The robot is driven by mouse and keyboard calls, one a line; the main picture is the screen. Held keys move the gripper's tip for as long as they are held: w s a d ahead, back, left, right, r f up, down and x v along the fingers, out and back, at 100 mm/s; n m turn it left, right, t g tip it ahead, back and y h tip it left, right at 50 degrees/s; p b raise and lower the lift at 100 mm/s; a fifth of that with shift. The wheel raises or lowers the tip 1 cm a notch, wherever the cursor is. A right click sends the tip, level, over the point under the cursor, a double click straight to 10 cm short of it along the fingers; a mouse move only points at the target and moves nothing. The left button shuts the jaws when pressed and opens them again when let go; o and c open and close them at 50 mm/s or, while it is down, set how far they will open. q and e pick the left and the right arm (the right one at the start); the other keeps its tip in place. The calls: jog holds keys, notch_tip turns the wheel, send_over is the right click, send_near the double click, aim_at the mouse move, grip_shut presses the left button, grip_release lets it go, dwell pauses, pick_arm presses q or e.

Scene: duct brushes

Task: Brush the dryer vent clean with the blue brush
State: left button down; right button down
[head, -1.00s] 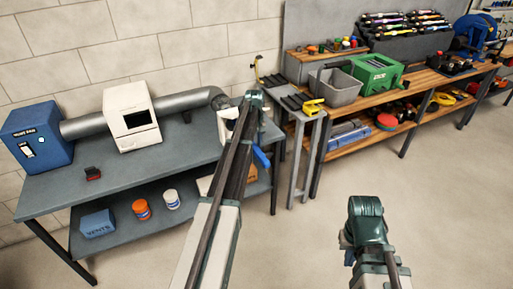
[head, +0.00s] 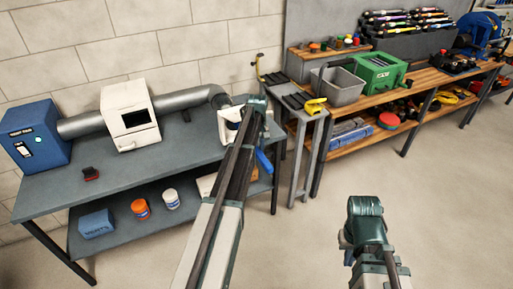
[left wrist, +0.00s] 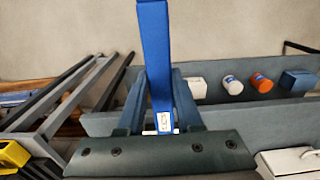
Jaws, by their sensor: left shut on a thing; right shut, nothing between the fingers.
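My left gripper (left wrist: 158,108) is shut on the blue brush (left wrist: 155,50), whose flat blue handle stands up between the fingers in the left wrist view. In the head view a blue piece of the brush (head: 264,160) shows beside my left arm, and its bristle end is hidden. The dryer vent is a silver duct (head: 185,101) that ends in an elbow and a white hood (head: 228,128) at the right end of the grey bench. My left wrist is close beside this hood, and I cannot tell whether the brush touches it. My right gripper (head: 364,230) is shut and empty over the floor.
The grey bench (head: 60,200) carries a blue box (head: 36,136), a white box (head: 130,115) and a small red-black brush (head: 91,174). A narrow stand (head: 305,116) with a yellow-handled tool (head: 315,105) is right of my left wrist. The floor at right is clear.

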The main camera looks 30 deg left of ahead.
aim_at(272, 171)
pick_arm(q)
jog(key=shift+s+d, duration=1.45)
jog(key=shift+d, duration=0.3)
jog(key=shift+s+d, duration=1.45)
jog(key=shift+d, duration=0.25)
jog(key=shift+s+d, duration=1.45)
jog(key=shift+d, duration=0.3)
